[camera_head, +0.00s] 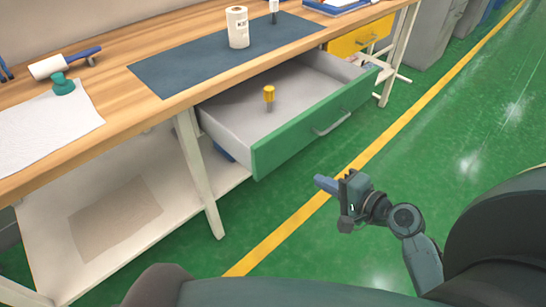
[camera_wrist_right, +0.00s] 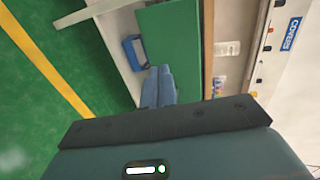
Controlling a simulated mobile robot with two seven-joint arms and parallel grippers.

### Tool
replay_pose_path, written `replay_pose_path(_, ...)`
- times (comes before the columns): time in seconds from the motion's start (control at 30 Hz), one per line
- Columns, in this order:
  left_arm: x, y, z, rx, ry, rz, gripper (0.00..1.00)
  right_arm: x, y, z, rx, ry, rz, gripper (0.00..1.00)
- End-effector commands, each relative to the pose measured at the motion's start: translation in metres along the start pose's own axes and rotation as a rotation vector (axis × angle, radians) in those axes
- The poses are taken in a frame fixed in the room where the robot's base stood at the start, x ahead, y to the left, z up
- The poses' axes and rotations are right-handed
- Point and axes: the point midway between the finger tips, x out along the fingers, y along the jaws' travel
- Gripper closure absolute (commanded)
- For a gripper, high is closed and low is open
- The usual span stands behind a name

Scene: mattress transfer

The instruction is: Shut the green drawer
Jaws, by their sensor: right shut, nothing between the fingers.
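The green drawer (camera_head: 300,138) is pulled out from under the workbench, its grey inside showing. A pale bar handle (camera_head: 332,123) is on its green front. A small yellow-topped object (camera_head: 268,94) stands inside. My right gripper (camera_head: 326,184) is shut and empty, in front of the drawer front and apart from it in the head view. In the right wrist view its blue-grey fingers (camera_wrist_right: 158,86) are together, with the green front (camera_wrist_right: 172,40) beyond them. My left gripper is not in view.
The wooden bench top (camera_head: 110,80) holds a dark mat (camera_head: 190,62), a white roll (camera_head: 237,27) and a white cloth (camera_head: 45,125). A yellow drawer (camera_head: 360,37) is at the back right. A bench leg (camera_head: 200,180) stands left of the green drawer. Green floor is clear in front.

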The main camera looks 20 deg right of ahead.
Motion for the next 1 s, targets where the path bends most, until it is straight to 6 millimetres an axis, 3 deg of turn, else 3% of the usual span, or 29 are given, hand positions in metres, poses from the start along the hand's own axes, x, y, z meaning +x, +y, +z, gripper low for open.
replay_pose_path(0.6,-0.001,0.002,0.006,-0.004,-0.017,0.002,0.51,0.114,-0.007,0.001,-0.002,-0.001,-0.001,1.0)
replay_pose_path(0.8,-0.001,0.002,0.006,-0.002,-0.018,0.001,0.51,0.131,-0.011,0.001,-0.002,-0.001,0.002,1.0)
replay_pose_path(1.0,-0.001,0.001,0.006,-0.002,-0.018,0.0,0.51,0.133,-0.011,0.001,-0.003,0.0,0.003,1.0)
